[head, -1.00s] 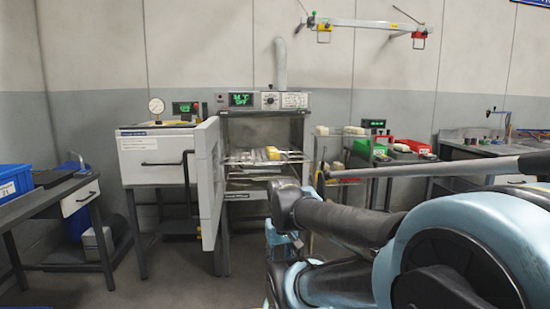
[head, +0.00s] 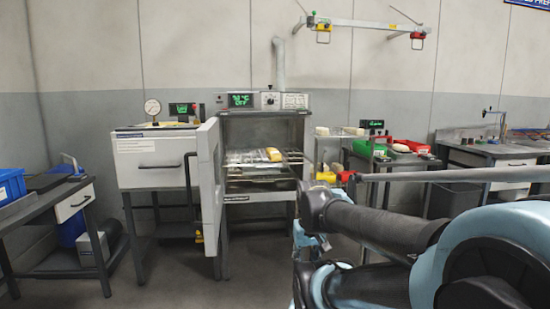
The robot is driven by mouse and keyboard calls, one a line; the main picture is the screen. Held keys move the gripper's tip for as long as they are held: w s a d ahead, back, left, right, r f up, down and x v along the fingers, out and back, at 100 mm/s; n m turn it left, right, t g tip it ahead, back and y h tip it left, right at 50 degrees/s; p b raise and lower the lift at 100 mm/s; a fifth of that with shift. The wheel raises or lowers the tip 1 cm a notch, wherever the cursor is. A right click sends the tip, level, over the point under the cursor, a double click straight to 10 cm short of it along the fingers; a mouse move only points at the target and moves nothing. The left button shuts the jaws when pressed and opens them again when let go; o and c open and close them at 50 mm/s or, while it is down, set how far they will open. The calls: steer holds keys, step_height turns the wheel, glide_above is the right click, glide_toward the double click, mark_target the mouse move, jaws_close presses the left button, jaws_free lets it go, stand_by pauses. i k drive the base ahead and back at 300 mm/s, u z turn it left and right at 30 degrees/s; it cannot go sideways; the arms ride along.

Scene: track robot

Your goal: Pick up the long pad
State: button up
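A yellow pad (head: 273,155) lies on the upper wire rack (head: 243,157) inside the open oven (head: 265,123); from here I cannot tell whether it is the long pad. Pale pads (head: 351,131) lie on a small rack to the right of the oven, and yellow pieces (head: 326,177) sit on its lower shelf. I cannot tell their lengths. My arm reaches in from the right, low in front of the oven and small rack. My gripper cannot be made out; my own arm links hide that area.
The oven door (head: 209,185) stands open towards me on the left side. A white cabinet (head: 150,158) stands left of it. Green (head: 363,148) and red (head: 412,146) bins stand at right. A table with a blue bin (head: 11,184) is far left. Floor before the oven is clear.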

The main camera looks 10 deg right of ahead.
mark_target(273, 155)
steer(key=i, duration=1)
steer(key=u, duration=0.05)
